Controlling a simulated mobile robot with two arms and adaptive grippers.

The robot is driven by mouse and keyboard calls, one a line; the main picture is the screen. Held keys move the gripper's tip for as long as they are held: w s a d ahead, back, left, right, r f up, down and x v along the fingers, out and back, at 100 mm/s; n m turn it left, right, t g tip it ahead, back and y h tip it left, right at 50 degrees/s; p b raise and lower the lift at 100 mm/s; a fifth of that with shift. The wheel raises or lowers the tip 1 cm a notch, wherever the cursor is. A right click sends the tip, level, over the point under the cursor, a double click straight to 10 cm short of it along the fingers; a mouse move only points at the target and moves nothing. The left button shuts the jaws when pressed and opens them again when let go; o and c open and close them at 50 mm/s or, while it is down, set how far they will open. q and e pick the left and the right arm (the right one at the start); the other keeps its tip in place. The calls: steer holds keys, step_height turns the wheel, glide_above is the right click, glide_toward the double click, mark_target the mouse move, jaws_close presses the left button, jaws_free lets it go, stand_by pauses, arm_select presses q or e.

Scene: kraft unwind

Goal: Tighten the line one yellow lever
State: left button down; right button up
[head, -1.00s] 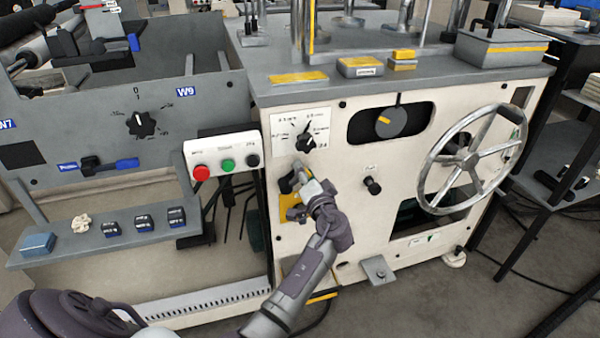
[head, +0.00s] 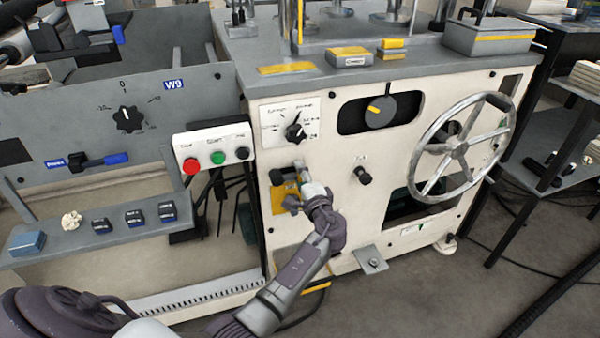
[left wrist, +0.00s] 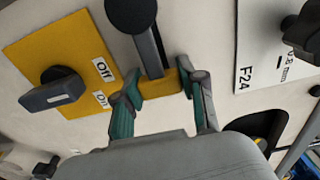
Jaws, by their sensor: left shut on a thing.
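The yellow lever is a grey bar on a dark round hub (left wrist: 130,14), with a yellow block (left wrist: 166,84) at its end, in the left wrist view. My left gripper (left wrist: 160,84) has its green-padded fingers on either side of this yellow end and is shut on it. In the head view my left gripper (head: 308,190) is at the cream machine front, beside the yellow switch plate (head: 281,203), and hides much of the lever. The plate also shows in the left wrist view (left wrist: 40,45), with a black knob and Off and On labels. My right gripper is not in view.
Above the lever is a black selector knob (head: 295,132) on a white dial plate. A black knob (head: 362,175) and a large handwheel (head: 458,148) are to the right. A box with red, green and black buttons (head: 217,160) is to the left.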

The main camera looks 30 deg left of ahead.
arm_select(q)
steer(key=shift+r, duration=0.1)
stand_by(0.3)
steer(key=c, duration=0.6)
jaws_free()
steer(key=shift+w, duration=0.1)
steer(key=shift+c, duration=0.2)
steer(key=shift+s+d+f, duration=0.2)
steer(key=shift+s+d, duration=0.15)
steer(key=shift+d, duration=0.05)
steer(key=v, duration=1.1)
